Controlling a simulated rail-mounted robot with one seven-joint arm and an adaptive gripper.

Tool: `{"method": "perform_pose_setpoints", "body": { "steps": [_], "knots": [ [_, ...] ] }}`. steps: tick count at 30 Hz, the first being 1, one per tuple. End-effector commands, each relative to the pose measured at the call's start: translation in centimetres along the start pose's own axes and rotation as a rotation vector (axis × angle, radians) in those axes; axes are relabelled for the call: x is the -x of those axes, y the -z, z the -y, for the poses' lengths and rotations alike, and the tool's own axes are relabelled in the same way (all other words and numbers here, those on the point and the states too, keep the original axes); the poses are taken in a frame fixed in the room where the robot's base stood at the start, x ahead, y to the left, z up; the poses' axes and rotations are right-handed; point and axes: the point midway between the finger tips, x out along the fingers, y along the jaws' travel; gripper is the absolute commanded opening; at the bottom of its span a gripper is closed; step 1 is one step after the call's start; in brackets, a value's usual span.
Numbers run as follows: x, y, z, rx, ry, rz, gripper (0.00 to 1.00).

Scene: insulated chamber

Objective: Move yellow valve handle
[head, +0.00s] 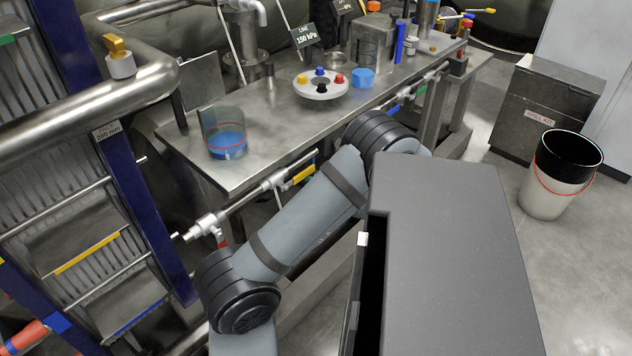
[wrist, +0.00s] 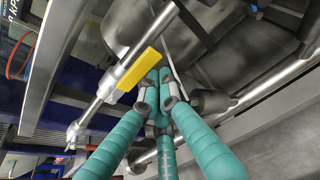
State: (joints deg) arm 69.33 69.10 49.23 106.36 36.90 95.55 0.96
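The yellow valve handle (head: 303,174) is a flat bar on a silver pipe fitting below the front edge of the steel bench in the head view. In the wrist view the yellow handle (wrist: 140,69) slants across its silver pipe, left of and above my fingertips. My gripper (wrist: 159,76) has long teal fingers with grey joints. Its tips come together just beside the handle's right part, with nothing seen between them. I cannot tell whether they touch the handle. The gripper is out of sight in the head view, where my grey arm reaches beside the bench.
The steel bench (head: 262,150) carries a blue-filled beaker (head: 226,140) and a round white tray (head: 320,92) with coloured knobs. Another yellow knob (head: 115,46) tops the large pipe at left. A bucket (head: 556,185) and a grey spill-kit box (head: 540,108) stand on the right floor.

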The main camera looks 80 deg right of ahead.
Motion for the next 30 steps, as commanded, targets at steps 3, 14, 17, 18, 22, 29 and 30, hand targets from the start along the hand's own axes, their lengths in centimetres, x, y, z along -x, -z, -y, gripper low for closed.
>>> {"method": "perform_pose_setpoints", "body": {
  "steps": [3, 14, 17, 18, 22, 29, 30],
  "knots": [
    [0.1, -0.1, -0.6, -0.002, 0.000, 0.000, 0.00],
    [-0.7, 1.6, -1.1, -0.001, -0.003, 0.000, 0.00],
    [-1.5, 3.5, -0.9, -0.001, -0.006, 0.000, 0.00],
    [-1.8, 4.5, -0.9, 0.001, -0.007, -0.001, 0.00],
    [1.9, 3.4, -0.8, 0.002, 0.002, -0.001, 0.00],
    [6.4, 3.4, -1.1, 0.002, -0.002, -0.001, 0.00],
    [6.9, 3.5, -1.1, 0.003, -0.002, -0.001, 0.00]
  ]
}}
